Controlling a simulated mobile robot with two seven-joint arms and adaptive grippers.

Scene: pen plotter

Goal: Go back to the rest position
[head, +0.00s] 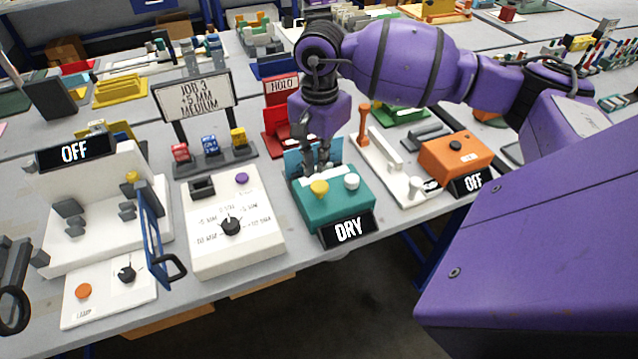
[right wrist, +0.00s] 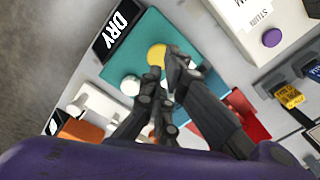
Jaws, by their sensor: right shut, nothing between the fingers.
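My right gripper (head: 318,165) is over the back part of a teal box (head: 345,205) in the head view. The box has a yellow knob (head: 319,187), a white knob (head: 351,181) and a front sign reading DRY (head: 348,230). The right wrist view shows the right gripper (right wrist: 165,85) shut and empty, its fingertips beside the yellow knob (right wrist: 157,53). I cannot tell whether the fingers touch the box. My purple right arm comes in from the right. My left gripper is not in view.
Left of the teal box stands a white dial panel (head: 235,222), with a JOB 3 sign (head: 195,88) behind it. A white machine (head: 100,215) marked OFF has a blue-framed door (head: 154,240). An orange box (head: 455,153) marked OFF is at right. Floor is free in front.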

